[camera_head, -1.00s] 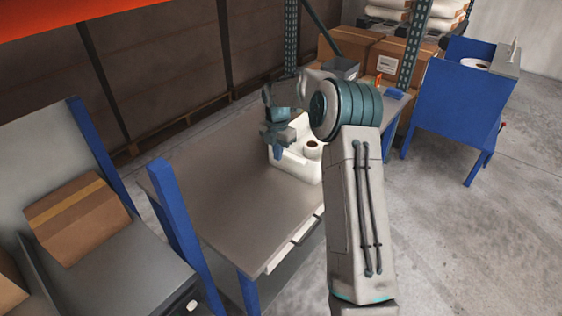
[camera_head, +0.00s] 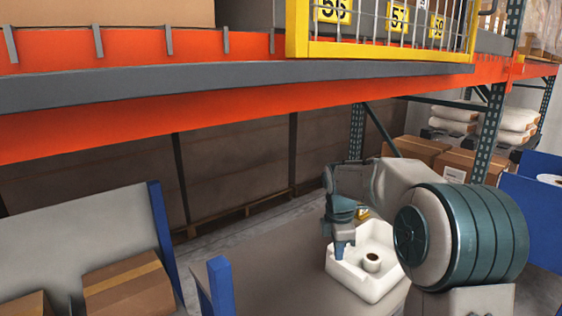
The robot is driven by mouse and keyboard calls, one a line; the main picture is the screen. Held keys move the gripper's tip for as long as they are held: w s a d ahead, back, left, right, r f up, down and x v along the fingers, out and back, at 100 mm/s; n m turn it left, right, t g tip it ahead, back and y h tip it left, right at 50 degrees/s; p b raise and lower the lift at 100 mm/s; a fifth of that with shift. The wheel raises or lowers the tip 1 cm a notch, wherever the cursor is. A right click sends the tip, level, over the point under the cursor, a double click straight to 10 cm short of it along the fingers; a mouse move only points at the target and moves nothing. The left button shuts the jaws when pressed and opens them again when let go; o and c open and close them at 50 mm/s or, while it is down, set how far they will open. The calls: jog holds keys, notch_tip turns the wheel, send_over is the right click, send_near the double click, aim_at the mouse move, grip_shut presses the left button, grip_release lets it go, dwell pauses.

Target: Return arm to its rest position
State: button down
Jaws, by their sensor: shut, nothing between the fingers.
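My arm rises from the lower right of the head view and bends at a large teal-ringed joint. Its far part reaches left, over the grey table (camera_head: 275,262). My gripper (camera_head: 338,254) points down beside and partly in front of the left side of a white tray (camera_head: 345,281). It looks closed and holds nothing that I can see. I cannot tell whether its tips touch the tray. The tray holds a white roll with a brown core (camera_head: 372,263). My arm hides the right part of the table.
An orange rack beam (camera_head: 200,117) crosses above the table, with a yellow guard frame (camera_head: 385,52) on top. Blue posts (camera_head: 221,287) stand at the table's left. A cardboard box (camera_head: 128,287) lies at lower left. Boxes and white sacks (camera_head: 452,117) stand at the back right.

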jog(key=s+m+t, duration=0.2)
jog(key=s+m, duration=1.6)
jog(key=s, duration=1)
jog(key=shift+s+m+y, duration=0.3)
jog(key=shift+m+y, duration=0.1)
jog(key=shift+d+f, duration=0.1)
